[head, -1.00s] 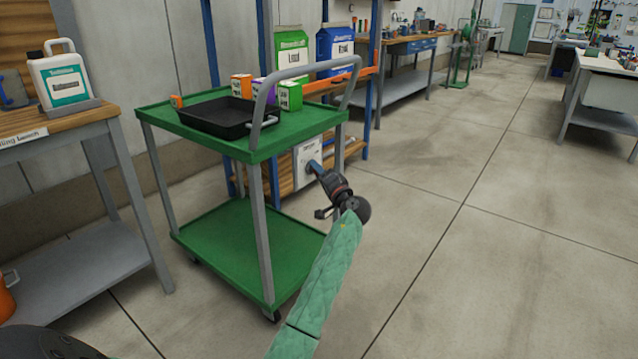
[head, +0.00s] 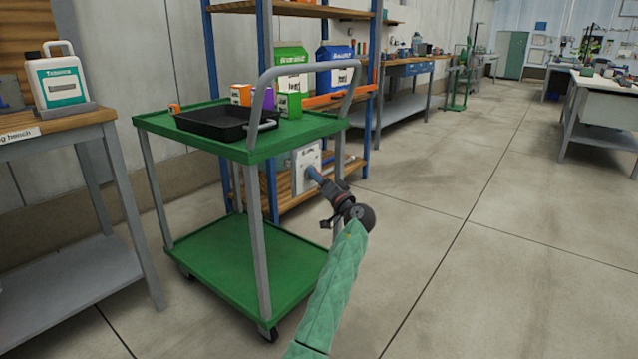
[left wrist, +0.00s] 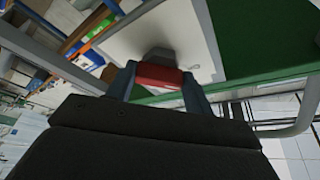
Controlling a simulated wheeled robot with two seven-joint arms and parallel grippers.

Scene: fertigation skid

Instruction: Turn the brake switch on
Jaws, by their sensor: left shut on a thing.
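A white panel (head: 300,160) with small dark print hangs at the green cart's handle end, below its top tray. In the left wrist view the white panel (left wrist: 115,45) fills the upper middle, with a grey block and a red switch handle (left wrist: 158,75) in front of it. My left gripper (head: 311,174) reaches up to the panel's face. In the left wrist view its two blue-grey fingers stand on either side of the red handle, shut on it. In the head view the red handle is hidden by the gripper. My right gripper is not in view.
The green cart (head: 225,263) carries a black tray (head: 205,127) and small boxes on top, under a grey push handle (head: 263,100). A wooden shelf rack (head: 379,60) stands behind. A bench (head: 60,130) with a white jug is at left. Open floor lies to the right.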

